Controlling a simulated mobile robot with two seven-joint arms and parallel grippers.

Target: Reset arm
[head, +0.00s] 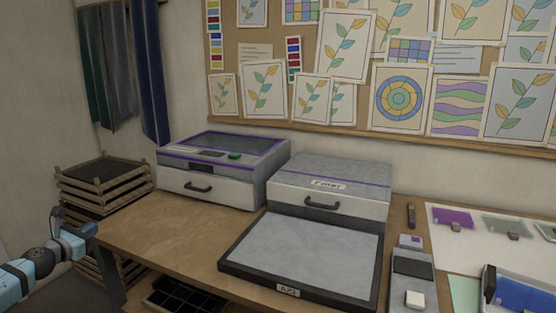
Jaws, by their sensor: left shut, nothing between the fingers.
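My left arm comes in from the lower left. Its gripper (88,231) is beside the left end of the wooden table (150,225), in front of the slatted racks. It is shut, small in the view and holds nothing that I can see. My right gripper is not in view.
Slatted racks (100,185) stand left; a blue tray (525,295) sits at lower right.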

